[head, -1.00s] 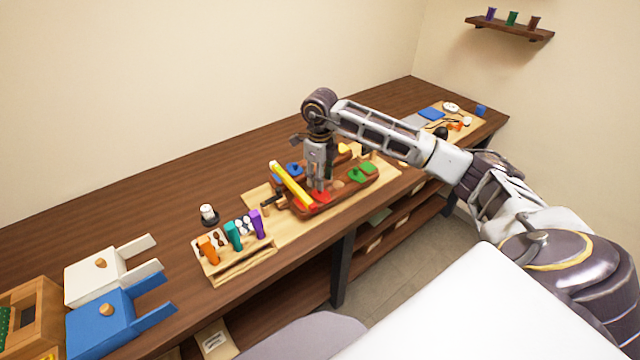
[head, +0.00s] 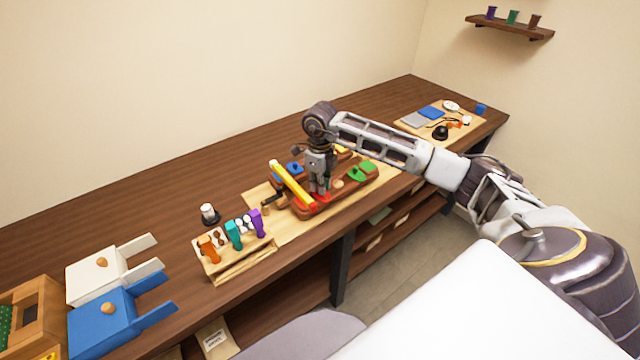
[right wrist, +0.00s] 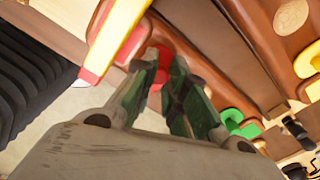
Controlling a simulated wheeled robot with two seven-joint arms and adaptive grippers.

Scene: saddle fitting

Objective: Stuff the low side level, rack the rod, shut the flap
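The brown saddle (head: 352,189) lies on a light wooden board (head: 262,225). Blue and yellow parts show behind. A yellow rod (head: 288,182) with a red lower end leans across its left part. My right gripper (head: 319,194) points down at the red flap, just right of the rod. In the right wrist view, red shows between its fingertips (right wrist: 166,58); whether they grip it is unclear. My left gripper is not in view.
A rack (head: 235,262) with orange, teal and purple pieces stands left of the board, with a white-topped black item (head: 209,213) behind. White (head: 100,275) and blue (head: 103,320) blocks lie farther left. A tray (head: 415,126) of small parts is at the far right.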

